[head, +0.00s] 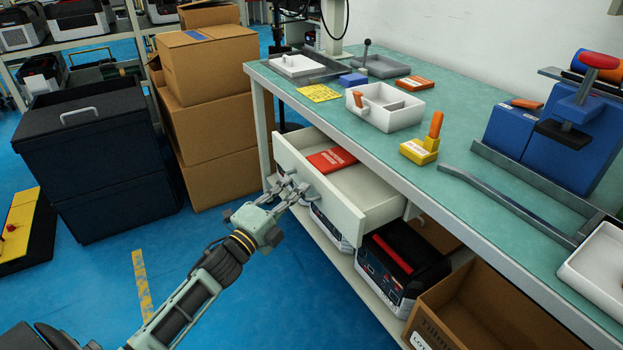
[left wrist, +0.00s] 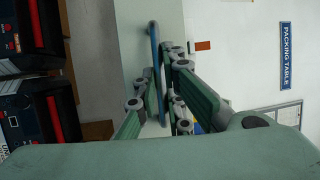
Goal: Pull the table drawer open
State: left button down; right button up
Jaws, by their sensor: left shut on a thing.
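The white table drawer (head: 360,195) is pulled out from under the green-topped table (head: 455,110). A red booklet or box (head: 331,160) lies inside it. My left gripper (head: 288,187) is at the drawer's front panel and shut on its handle. In the left wrist view, the blue-grey handle bar (left wrist: 155,65) runs between the fingers of the gripper (left wrist: 162,90), with the pale drawer front (left wrist: 130,50) behind it. In the head view the fingers hide most of the handle. My right gripper shows in neither view.
Cardboard boxes (head: 210,120) are stacked left of the table beside a black bin (head: 95,160). Black-and-white devices (head: 400,265) and an open carton (head: 480,315) sit below the drawer. A white tray (head: 385,106) stands on the tabletop. Blue floor before the drawer is clear.

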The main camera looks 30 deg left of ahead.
pick_arm(q)
jog(key=shift+s+a+f, duration=0.1)
jog(key=shift+s+a, duration=0.15)
jog(key=shift+s, duration=0.25)
jog(key=shift+s+a, duration=0.25)
jog(key=shift+s, duration=0.2)
jog(key=s+a+p, duration=0.2)
jog(key=s+a, duration=0.1)
jog(key=s, duration=0.3)
jog(key=shift+a, duration=0.3)
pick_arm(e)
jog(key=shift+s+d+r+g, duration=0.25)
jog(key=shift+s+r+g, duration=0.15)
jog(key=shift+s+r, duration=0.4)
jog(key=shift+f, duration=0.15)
pick_arm(q)
jog(key=c, duration=1.9)
grip_release()
jog(key=shift+w, duration=0.1)
jog(key=shift+o, duration=0.2)
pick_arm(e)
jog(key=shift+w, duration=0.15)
pick_arm(q)
jog(key=v, duration=1.2)
